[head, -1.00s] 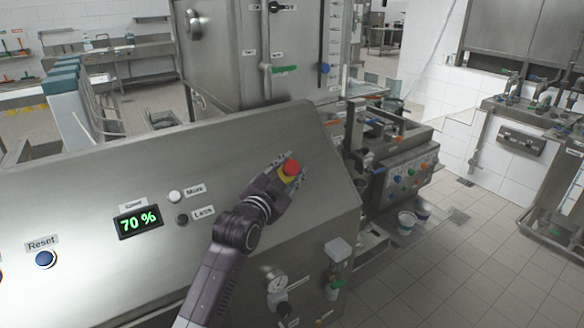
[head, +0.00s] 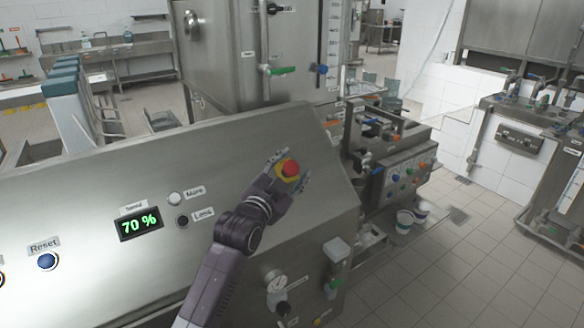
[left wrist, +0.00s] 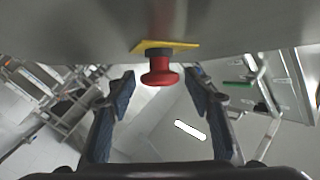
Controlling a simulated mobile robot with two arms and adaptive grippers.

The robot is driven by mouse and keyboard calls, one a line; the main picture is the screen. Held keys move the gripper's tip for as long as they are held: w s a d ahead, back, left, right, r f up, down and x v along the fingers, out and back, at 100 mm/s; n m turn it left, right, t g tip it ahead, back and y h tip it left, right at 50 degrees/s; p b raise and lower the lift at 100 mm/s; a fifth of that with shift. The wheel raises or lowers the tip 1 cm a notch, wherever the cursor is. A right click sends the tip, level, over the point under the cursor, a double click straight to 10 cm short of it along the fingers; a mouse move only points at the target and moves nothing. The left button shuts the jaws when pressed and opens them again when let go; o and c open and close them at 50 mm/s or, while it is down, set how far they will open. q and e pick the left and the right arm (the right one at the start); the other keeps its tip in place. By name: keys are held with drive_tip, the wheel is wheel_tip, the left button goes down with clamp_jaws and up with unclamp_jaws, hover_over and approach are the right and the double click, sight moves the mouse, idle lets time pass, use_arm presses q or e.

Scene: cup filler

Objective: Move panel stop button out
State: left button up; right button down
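The panel stop button (head: 290,168) is a red mushroom knob on a yellow base, on the sloping steel panel. In the left wrist view the red button (left wrist: 160,72) sticks out on a dark collar from its yellow plate. My left gripper (head: 288,173) is at the button, with a finger on either side of it. In the left wrist view my left gripper (left wrist: 161,80) is open; gaps show between both fingers and the red knob, and nothing is held. My right gripper is not in view.
The steel panel (head: 110,180) also bears a 70 % display (head: 139,223), More (head: 175,198) and Less (head: 182,222) buttons and a blue Reset button (head: 47,261).

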use_arm(q)
drive_tip(key=shift+f, duration=0.1)
drive_tip(key=shift+s+a+f, duration=0.1)
drive_tip(key=shift+s+a, duration=0.15)
drive_tip(key=shift+s, duration=0.15)
drive_tip(key=v, duration=1.1)
